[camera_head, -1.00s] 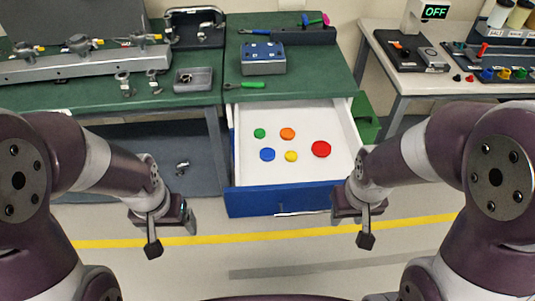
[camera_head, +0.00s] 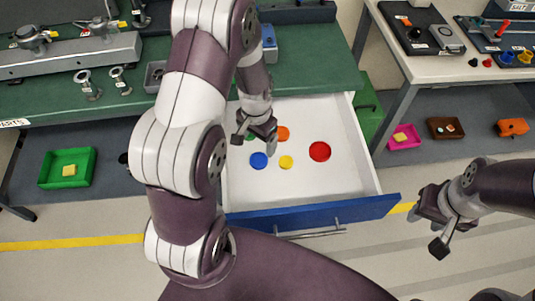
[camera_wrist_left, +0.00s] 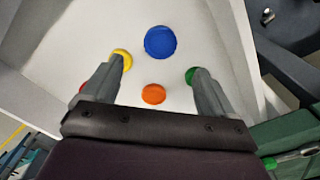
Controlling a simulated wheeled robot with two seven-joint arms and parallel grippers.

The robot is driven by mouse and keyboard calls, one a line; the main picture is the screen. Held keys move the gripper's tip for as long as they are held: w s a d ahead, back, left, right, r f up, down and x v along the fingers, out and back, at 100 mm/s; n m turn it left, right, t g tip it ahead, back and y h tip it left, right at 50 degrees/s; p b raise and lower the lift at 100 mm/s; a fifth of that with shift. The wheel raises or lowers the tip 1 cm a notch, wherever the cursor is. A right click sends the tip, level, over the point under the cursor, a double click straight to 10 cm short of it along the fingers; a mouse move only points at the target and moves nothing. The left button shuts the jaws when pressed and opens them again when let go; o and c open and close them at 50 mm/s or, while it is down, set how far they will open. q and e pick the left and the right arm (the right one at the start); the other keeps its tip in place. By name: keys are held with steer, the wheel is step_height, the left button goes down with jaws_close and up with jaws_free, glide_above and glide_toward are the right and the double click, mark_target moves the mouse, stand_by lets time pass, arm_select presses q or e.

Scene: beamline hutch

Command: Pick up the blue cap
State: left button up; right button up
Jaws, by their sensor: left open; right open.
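The blue cap (camera_head: 259,160) lies flat in the open white drawer, left of the yellow cap (camera_head: 286,162). My left gripper (camera_head: 256,138) is over the drawer, above and just behind the blue cap, open and empty. In the left wrist view the blue cap (camera_wrist_left: 160,42) lies beyond the spread fingertips of my left gripper (camera_wrist_left: 158,68), between their lines and apart from them. My right gripper (camera_head: 432,226) is open and empty, out to the right of the drawer over the floor.
The drawer (camera_head: 345,185) also holds an orange cap (camera_head: 283,133), a red cap (camera_head: 320,151) and a green cap (camera_wrist_left: 190,76), partly hidden by my left gripper in the head view. The drawer's walls surround the caps. The green workbench (camera_head: 310,75) stands behind.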

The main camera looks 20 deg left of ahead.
mark_target(259, 159)
arm_select(q)
step_height(259, 159, down, 9)
steer(key=shift+r, duration=0.2)
steer(key=shift+w+f, duration=0.15)
steer(key=shift+f, duration=0.15)
steer(key=c, duration=1.1)
